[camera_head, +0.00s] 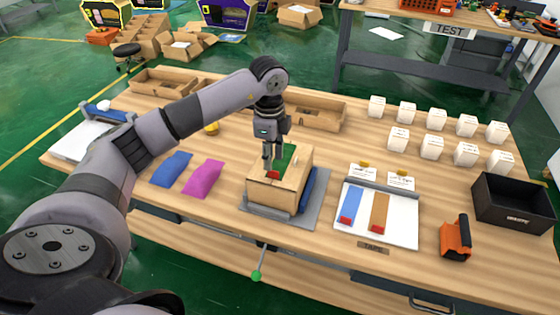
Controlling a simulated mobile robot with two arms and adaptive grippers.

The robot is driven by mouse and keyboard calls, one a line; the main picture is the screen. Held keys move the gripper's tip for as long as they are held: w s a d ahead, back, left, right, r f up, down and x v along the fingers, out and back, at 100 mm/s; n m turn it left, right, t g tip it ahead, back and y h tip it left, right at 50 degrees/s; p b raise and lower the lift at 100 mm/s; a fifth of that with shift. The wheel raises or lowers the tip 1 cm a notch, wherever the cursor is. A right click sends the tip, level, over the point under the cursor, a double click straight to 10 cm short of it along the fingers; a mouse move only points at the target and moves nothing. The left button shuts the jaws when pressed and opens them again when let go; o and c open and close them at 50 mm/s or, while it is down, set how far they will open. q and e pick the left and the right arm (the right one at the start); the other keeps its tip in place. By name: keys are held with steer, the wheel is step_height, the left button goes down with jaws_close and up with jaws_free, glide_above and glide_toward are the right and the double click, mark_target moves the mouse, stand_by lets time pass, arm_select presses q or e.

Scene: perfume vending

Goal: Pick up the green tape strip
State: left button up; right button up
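A green tape strip (286,155) with a red end (272,175) shows at the top of a brown cardboard box (281,195). My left gripper (270,166) points straight down over the box, with its fingertips at the strip's red end. The fingers look close together, but I cannot tell whether they are shut on the strip. The gripper hides part of the strip. A white tape board (402,228) to the right holds a blue strip (351,204) and a brown strip (379,212), both with red ends; its right part is bare. My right gripper is not in view.
The box stands on a grey plate (309,217) on the wooden table. Blue (171,168) and pink (203,178) packets lie to the left. An orange-black tape dispenser (456,240), a black box (512,203) and several white cartons (432,147) stand at the right.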

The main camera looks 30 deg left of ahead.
mark_target(273, 171)
arm_select(q)
steer(key=f, duration=0.1)
steer(key=f+p, duration=0.2)
steer(key=f, duration=0.1)
steer(key=shift+d+f, duration=0.1)
steer(key=shift+d, duration=0.2)
steer(key=shift+f, duration=0.6)
steer(key=shift+c, duration=0.6)
jaws_close()
